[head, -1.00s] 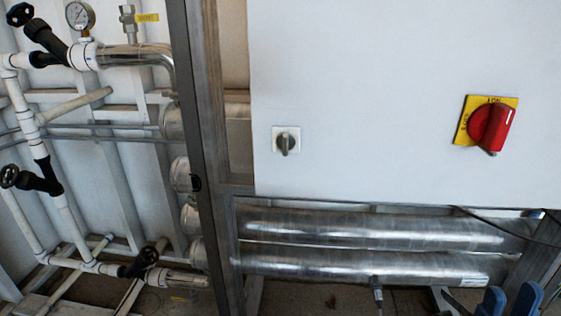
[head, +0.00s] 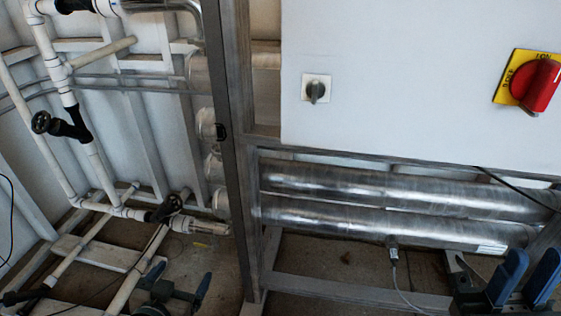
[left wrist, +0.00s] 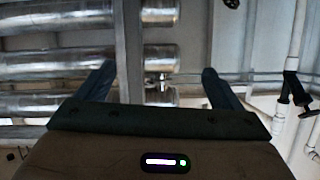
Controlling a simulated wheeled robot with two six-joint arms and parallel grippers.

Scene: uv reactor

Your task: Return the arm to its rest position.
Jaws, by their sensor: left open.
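My left gripper (head: 180,276) is at the lower left of the head view, with its two dark blue fingers spread apart and nothing between them. Its spread fingers (left wrist: 157,78) also show in the left wrist view, pointing toward the steel tubes and the frame post. My right gripper (head: 534,254) is at the lower right corner of the head view, partly cut off by the edge. Its blue fingers stand apart with nothing seen between them.
A white cabinet (head: 400,90) carries a red rotary switch (head: 540,85) and a small grey knob (head: 316,91). Steel tubes (head: 380,190) run below it. A grey post (head: 236,150) stands left of it. White pipes with a black valve (head: 60,125) are at the left.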

